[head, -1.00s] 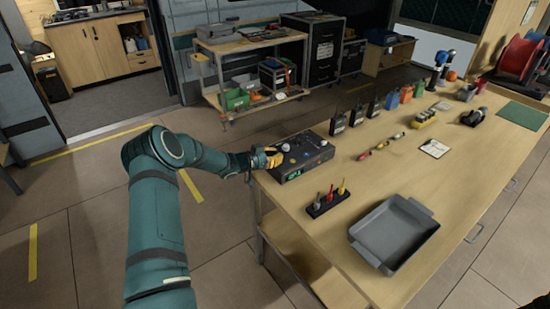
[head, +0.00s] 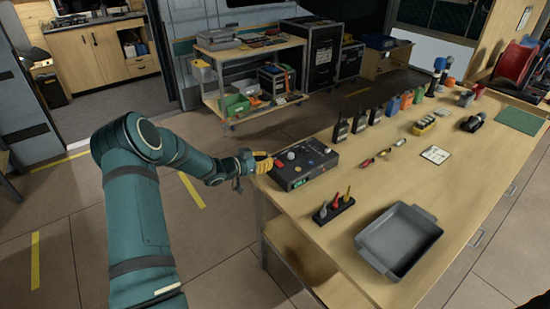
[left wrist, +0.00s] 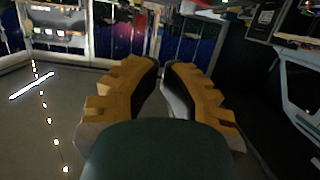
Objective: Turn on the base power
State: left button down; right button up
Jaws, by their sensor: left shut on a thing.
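The base (head: 304,166) is a dark box with knobs on its top and a green lit display on its front. It stands at the near left corner of the workbench. My left gripper (head: 265,164), with yellow-orange fingers, is at the box's left edge. A small red part (head: 278,163) on the box lies just beyond the fingertips; I cannot tell whether they touch it. In the left wrist view the fingers (left wrist: 160,72) are close together at the tips, and what they hold is hidden. My right gripper is out of view.
On the workbench (head: 465,165) are a grey tray (head: 398,237), a small tool holder (head: 334,210), several radios (head: 358,122) and small tools. A cart (head: 250,75) stands behind on the floor.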

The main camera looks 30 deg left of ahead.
pick_arm(q)
jog(key=v, duration=0.2)
jog(key=shift+s+a, duration=0.1)
jog(key=shift+s, duration=0.15)
dwell(0.5)
